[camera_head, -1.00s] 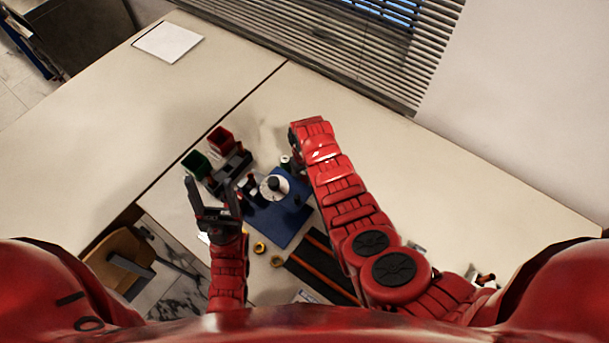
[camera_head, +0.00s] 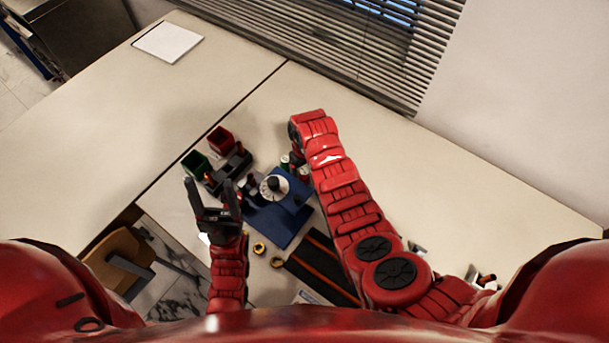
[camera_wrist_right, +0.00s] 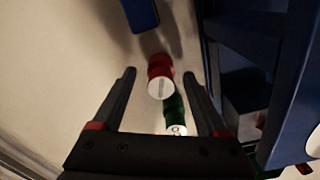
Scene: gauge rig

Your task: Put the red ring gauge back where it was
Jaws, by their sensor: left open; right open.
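In the right wrist view, a red piece with a pale end face (camera_wrist_right: 160,82) lies in line between the fingertips of my right gripper (camera_wrist_right: 159,75). I cannot tell whether it is the ring gauge or whether the fingers touch it. A green piece with a pale end (camera_wrist_right: 175,115) is just beside it. My right gripper is open; in the head view my own arm hides its fingers. A small red and white piece (camera_head: 303,174) shows beside that arm. My left gripper (camera_head: 211,190) is open and empty, above the table's near left part.
A blue base (camera_head: 275,225) carries a white dial (camera_head: 274,187). A red bin (camera_head: 221,139) and a green bin (camera_head: 195,163) stand behind to the left. Two brass-coloured rings (camera_head: 259,248) lie in front near a dark striped mat (camera_head: 322,265). The far left table is mostly clear.

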